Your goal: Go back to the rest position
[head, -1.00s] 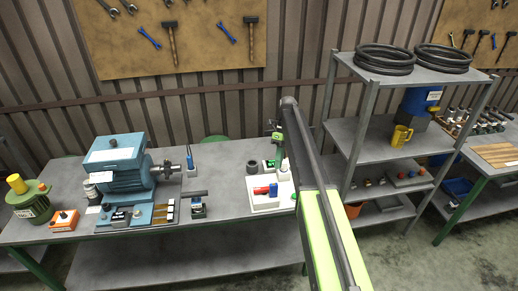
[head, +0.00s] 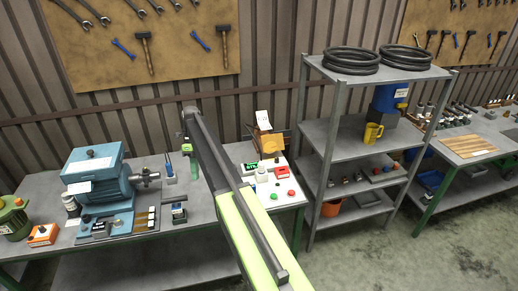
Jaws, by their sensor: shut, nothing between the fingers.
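My arm reaches forward from the lower right over the workbench. My gripper (head: 190,163) is at its far end, small and partly hidden by the arm, and it looks shut and empty. It appears in the picture just right of the blue bottle (head: 169,167) and the blue motor-like machine (head: 93,172). I cannot tell its exact height above the bench. The white tray (head: 290,197) with red, green and white parts is right of the arm, partly hidden by it.
The grey workbench (head: 140,245) runs along the corrugated wall. A grey shelf unit (head: 338,137) with black coils, a blue machine and a yellow mug (head: 373,132) stands to the right. An orange box (head: 43,235) sits at the left. Open floor (head: 400,255) shows at the lower right.

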